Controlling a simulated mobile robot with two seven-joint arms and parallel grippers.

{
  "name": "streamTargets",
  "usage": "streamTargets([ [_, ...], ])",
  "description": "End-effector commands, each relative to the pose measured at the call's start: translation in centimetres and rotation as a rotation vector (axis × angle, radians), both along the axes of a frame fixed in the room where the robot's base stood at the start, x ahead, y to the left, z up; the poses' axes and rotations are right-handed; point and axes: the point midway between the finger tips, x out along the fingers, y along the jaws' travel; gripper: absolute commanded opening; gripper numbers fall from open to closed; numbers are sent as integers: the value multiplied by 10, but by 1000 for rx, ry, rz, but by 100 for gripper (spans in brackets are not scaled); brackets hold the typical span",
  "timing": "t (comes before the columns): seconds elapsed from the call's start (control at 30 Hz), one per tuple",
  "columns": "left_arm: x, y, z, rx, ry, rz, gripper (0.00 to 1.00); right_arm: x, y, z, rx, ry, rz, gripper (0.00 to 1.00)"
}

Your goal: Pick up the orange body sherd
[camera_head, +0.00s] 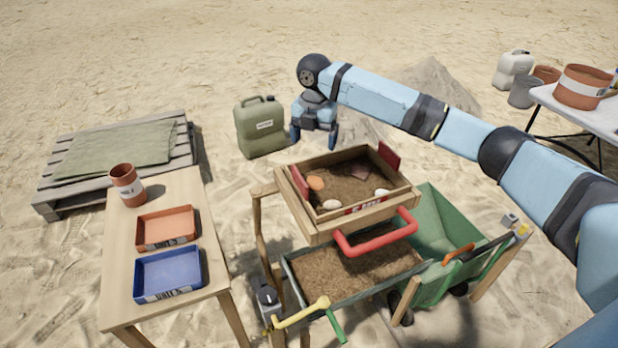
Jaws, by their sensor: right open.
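The orange body sherd (316,183) lies on the soil in the left part of the wooden sieve box (345,227), near its left wall. Two pale stones, one left (331,204) and one right (381,193), and a pinkish-brown piece (360,173) lie in the same box. My right gripper (315,138) hangs above and behind the box's far left corner, fingers pointing down, open and empty. It is apart from the sherd. My left gripper is not in view.
A wooden table (208,235) at left holds an orange tray (167,229), a blue tray (169,274) and a terracotta cup (127,185). A green jerrycan (260,127) stands behind the sieve. A red handle (376,237) crosses the sieve's front. A green wheelbarrow (448,235) stands right.

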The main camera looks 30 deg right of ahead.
Motion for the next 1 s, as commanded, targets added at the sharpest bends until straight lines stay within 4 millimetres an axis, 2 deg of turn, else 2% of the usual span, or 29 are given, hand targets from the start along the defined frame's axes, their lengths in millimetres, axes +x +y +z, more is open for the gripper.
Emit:
streamTargets([
  [0.1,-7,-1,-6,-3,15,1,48,-1,0,-26,-1,4,-1,86],
  [0.3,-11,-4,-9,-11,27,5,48,-1,0,-61,0,3,-1,86],
  [0.57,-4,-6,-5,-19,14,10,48,-2,0,-77,-1,1,-1,86],
  [0.9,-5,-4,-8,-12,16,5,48,-7,1,-121,-1,2,-1,86],
  [1.0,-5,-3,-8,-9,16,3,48,-7,1,-125,0,1,-1,86],
])
